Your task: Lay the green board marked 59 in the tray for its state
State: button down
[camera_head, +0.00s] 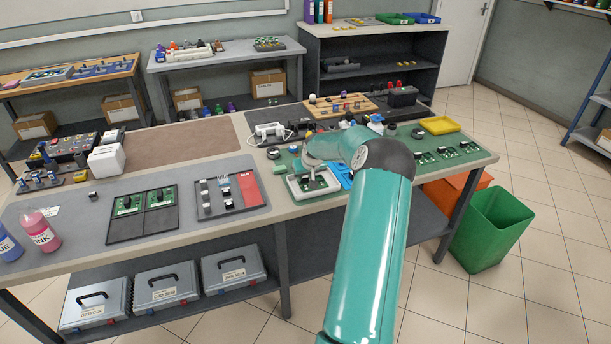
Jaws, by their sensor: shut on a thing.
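My teal arm reaches in from the bottom and bends left over the workbench. My gripper (311,170) is small and mostly hidden under the arm's end. It is shut on a green board (318,185), at the pale grey rimmed tray (296,195) near the bench's front edge; I cannot tell if the board touches the tray. No number is readable. A dark two-part tray (112,238) holds a green board in each half. More green boards (446,153) lie at the right end of the bench.
A grey tray with a red section (249,188) lies left of the pale tray. A blue item (342,175) is close on its right. A yellow tray (439,125) stands behind the right boards. Pink (41,232) and blue bottles stand far left. A green bin (492,228) is on the floor.

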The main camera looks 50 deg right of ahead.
jog(key=shift+f, duration=0.1)
jog(key=c, duration=1.1)
grip_release()
jog(key=shift+o, duration=0.2)
